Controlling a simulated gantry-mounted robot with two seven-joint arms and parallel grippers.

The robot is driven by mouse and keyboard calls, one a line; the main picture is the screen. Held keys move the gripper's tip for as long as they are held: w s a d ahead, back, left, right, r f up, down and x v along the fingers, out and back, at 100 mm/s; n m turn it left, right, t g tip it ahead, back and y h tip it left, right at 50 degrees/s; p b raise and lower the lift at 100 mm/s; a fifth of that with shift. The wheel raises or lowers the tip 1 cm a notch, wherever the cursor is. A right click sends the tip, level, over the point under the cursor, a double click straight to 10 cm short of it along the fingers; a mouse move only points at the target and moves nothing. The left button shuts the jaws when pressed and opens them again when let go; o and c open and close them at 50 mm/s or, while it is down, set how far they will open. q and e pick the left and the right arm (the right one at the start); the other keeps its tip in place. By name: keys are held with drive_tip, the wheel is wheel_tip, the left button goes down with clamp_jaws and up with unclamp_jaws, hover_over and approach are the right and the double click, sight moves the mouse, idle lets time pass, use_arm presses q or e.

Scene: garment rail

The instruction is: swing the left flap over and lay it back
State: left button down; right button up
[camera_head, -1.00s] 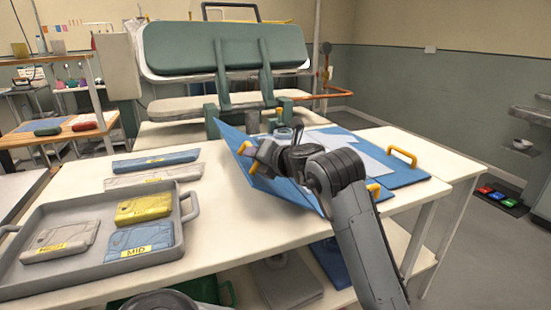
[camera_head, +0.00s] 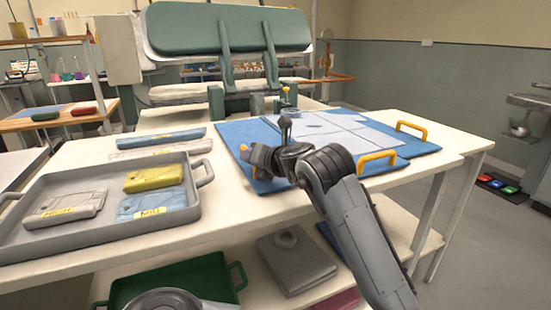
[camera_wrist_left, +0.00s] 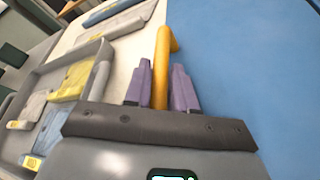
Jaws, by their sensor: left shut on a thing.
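The blue folding board (camera_head: 425,147) lies on the white table with pale grey-white cloth (camera_head: 345,132) on it. Its left flap (camera_head: 233,132) now looks flat, or very nearly so, at the board's left side; its blue face also fills the right of the left wrist view (camera_wrist_left: 250,80). My left gripper (camera_head: 252,158) is at the flap's outer edge. Its purple fingers are shut on the flap's yellow handle (camera_wrist_left: 161,65), one on each side. In the head view my gripper mostly hides this handle. My right gripper is not in view.
A grey tray (camera_head: 95,240) with yellow, blue and grey folded packs stands to the left. Blue and grey folded strips (camera_head: 160,138) lie behind it. Other yellow handles (camera_head: 412,130) stand up at the board's right and front. A green press (camera_head: 230,30) stands behind.

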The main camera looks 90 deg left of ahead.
use_arm(q)
drive_tip(key=shift+f, duration=0.45)
drive_tip(key=c, duration=1.2)
unclamp_jaws()
drive_tip(key=shift+s, duration=0.1)
drive_tip(key=shift+o, duration=0.7)
drive_tip(key=shift+s, duration=0.1)
drive_tip(key=shift+r, duration=0.1)
drive_tip(key=shift+w+d+r+p, duration=0.3)
drive_tip(key=shift+w+d, duration=0.05)
drive_tip(key=p+v, duration=0.3)
drive_tip(key=v, duration=0.6)
drive_tip(key=shift+p, duration=0.3)
drive_tip(key=shift+w+d+r, duration=0.1)
drive_tip(key=shift+w+d, duration=0.05)
drive_tip(key=shift+d, duration=0.25)
